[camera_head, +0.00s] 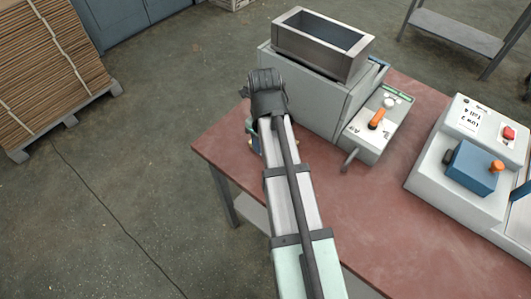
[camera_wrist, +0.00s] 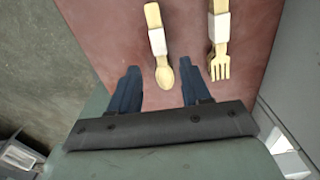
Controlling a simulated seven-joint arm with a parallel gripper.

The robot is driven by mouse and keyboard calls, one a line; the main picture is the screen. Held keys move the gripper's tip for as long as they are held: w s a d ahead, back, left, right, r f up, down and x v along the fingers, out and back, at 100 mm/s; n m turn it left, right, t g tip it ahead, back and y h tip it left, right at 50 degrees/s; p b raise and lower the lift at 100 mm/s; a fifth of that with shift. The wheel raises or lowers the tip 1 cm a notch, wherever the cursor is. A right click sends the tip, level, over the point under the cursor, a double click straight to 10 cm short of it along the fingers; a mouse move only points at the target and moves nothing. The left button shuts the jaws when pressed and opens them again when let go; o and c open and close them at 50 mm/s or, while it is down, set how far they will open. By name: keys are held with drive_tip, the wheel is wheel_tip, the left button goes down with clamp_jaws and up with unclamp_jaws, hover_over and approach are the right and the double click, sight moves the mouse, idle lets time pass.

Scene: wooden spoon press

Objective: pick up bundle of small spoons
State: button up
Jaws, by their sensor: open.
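In the wrist view, the small spoons (camera_wrist: 165,76) lie on the red tabletop, pale wood with a white band around the handle, bowl end toward me. Whether it is one spoon or several stacked cannot be told. My gripper (camera_wrist: 160,69) is open, its two dark blue fingers apart. The spoon bowl appears between the fingertips, nearer the right one; nothing is held, and the height gap is hard to judge. In the head view my arm hides the spoons and most of the gripper.
A wooden fork (camera_wrist: 220,60) with a white band lies just right of the spoons. In the head view, a grey machine with a metal hopper (camera_head: 322,45) stands beside my arm on the red table (camera_head: 330,215). Another machine (camera_head: 470,150) stands right. The table's left edge is close.

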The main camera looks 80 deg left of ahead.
drive_tip(key=shift+w+f, duration=0.15)
drive_tip(key=shift+f, duration=2.35)
drive_tip(key=shift+c, duration=0.4)
clamp_jaws()
